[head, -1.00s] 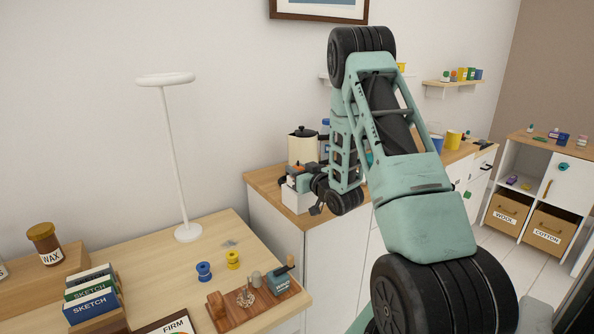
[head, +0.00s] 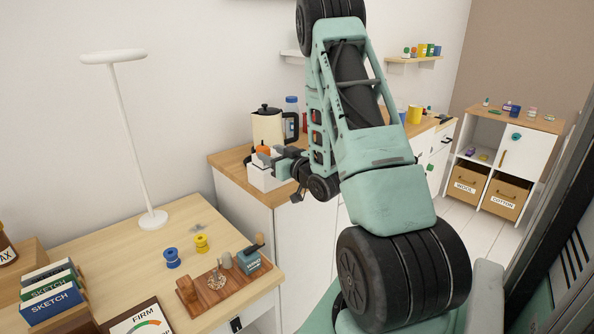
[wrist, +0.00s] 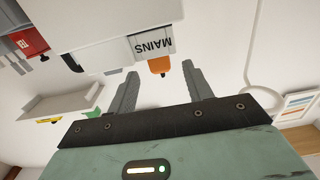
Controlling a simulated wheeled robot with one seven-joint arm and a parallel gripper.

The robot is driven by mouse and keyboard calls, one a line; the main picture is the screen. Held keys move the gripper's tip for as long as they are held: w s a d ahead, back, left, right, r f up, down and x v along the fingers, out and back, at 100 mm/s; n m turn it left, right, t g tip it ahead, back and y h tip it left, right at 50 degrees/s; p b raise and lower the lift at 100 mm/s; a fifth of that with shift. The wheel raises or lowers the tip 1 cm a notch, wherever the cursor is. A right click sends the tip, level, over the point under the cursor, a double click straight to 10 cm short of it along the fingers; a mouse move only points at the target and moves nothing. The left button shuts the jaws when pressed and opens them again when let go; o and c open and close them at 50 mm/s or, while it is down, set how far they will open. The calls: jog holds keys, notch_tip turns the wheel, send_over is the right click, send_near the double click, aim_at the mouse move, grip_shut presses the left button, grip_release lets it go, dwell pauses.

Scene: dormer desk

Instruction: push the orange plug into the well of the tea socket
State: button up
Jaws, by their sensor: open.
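The orange plug (head: 262,149) stands upright on top of a white box (head: 262,181) on the wooden counter. In the wrist view, which is upside down, the plug (wrist: 159,66) shows beside a white block labelled MAINS (wrist: 153,46). My gripper (wrist: 160,70) is open, its two grey fingers apart, with the plug lying between the fingertips in the picture; I see no contact. In the head view my gripper (head: 265,159) is at the top of the box, partly in front of the plug. I cannot tell which part is the tea socket, and no well is visible.
The desk (head: 130,240) at the left holds a lamp, spools and a wooden tray. A white cabinet with WOOL and COTTON drawers (head: 505,165) stands at the right.

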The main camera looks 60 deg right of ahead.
jog(key=p+v, duration=0.7)
jog(key=v, duration=0.4)
jog(key=shift+s, duration=0.15)
jog(key=shift+f, duration=0.1)
dwell(0.3)
